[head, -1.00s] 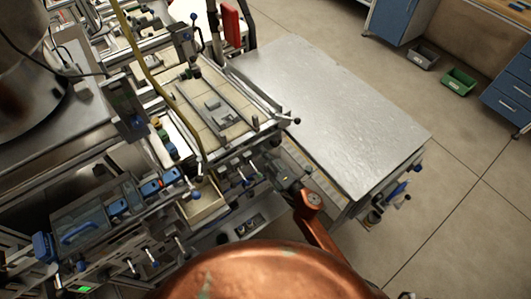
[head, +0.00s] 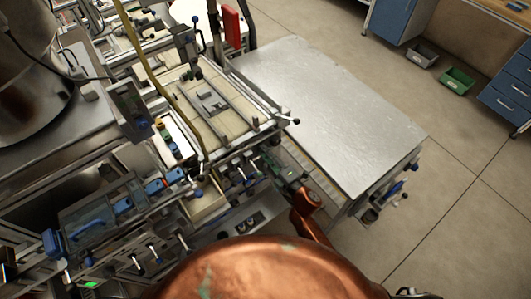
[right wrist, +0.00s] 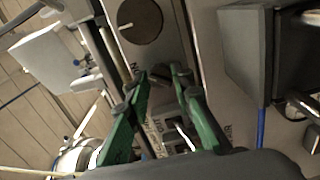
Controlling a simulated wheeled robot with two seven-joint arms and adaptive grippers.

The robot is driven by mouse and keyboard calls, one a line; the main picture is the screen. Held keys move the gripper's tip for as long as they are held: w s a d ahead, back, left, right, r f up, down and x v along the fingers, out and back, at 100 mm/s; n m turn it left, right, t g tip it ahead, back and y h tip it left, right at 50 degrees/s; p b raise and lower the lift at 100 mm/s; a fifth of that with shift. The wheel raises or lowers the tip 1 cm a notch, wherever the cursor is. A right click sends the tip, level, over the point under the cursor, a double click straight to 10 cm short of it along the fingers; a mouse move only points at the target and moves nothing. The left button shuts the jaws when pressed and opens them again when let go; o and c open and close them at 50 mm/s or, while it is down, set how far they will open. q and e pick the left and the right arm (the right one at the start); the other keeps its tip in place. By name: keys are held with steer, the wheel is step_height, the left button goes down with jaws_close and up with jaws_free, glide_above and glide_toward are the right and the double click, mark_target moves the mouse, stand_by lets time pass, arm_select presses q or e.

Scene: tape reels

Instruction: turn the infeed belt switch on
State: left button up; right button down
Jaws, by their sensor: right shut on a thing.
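My right gripper (right wrist: 160,78) has green fingers and is shut on a small dark metallic knob (right wrist: 181,72) at the front of the machine, in the right wrist view. The fingers partly hide it, and I cannot read a label that names it as the infeed belt switch. In the head view my right gripper (head: 270,163) reaches the machine's front side beside the metal table, and its fingertips are too small to make out. A larger dark round dial (right wrist: 140,20) with a white mark sits just beyond the fingertips. My left gripper is not in view.
A bare metal table (head: 335,110) adjoins the machine on the right. Several levers with blue knobs line the machine's front. A panel with lettering and a white lever (right wrist: 184,134) shows between my fingers. Open floor lies right of the table.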

steer(key=shift+d+f, duration=0.1)
steer(key=c, duration=1.7)
jaws_free()
steer(key=v, duration=1.2)
